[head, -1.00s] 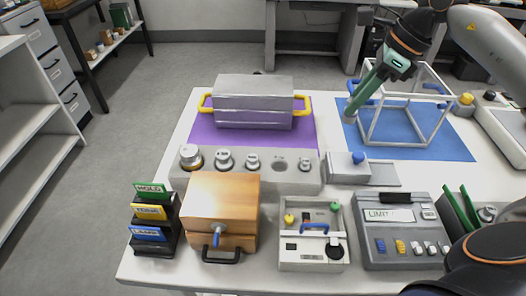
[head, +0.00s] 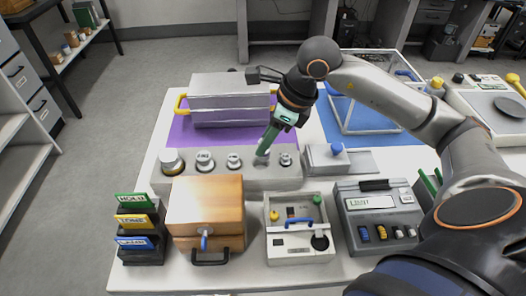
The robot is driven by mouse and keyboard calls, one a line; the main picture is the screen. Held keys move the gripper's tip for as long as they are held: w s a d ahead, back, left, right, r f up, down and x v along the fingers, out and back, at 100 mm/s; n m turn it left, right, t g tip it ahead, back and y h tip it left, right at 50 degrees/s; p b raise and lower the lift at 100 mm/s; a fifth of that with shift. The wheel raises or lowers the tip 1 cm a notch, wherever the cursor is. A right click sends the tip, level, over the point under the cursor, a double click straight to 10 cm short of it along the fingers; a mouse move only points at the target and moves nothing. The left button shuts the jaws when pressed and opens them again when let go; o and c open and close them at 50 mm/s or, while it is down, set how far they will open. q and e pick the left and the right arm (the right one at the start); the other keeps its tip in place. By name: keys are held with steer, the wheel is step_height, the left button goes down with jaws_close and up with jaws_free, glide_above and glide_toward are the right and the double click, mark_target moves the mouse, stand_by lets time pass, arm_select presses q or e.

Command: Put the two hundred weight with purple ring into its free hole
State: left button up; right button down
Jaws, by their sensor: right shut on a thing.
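My right gripper (head: 264,150) points down over the weight block (head: 226,180), at the free hole between the weights on the right. It is shut on a small weight, mostly hidden at the fingertips; no purple ring can be made out. I cannot tell whether the weight is in the hole or just above it. Several knobbed metal weights stand in the other holes: a large one (head: 172,162) at the left, smaller ones (head: 204,161) and (head: 233,161) in the middle, and the smallest (head: 286,159) right of my gripper. My left gripper is not in view.
A silver case (head: 230,100) with yellow handles stands behind the block on a purple mat (head: 190,134). A wooden box (head: 205,205) is in front.

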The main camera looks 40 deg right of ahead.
mark_target(263, 159)
steer(key=shift+w+a+f, duration=0.1)
steer(key=shift+a+f, duration=0.1)
steer(key=shift+f, duration=0.8)
steer(key=shift+a+f, duration=0.15)
steer(key=shift+f, duration=0.8)
steer(key=shift+f, duration=0.2)
steer(key=c, duration=0.6)
jaws_free()
steer(key=shift+r, duration=0.1)
steer(key=p+v, duration=0.1)
steer(key=v, duration=1.1)
steer(key=shift+r, duration=0.1)
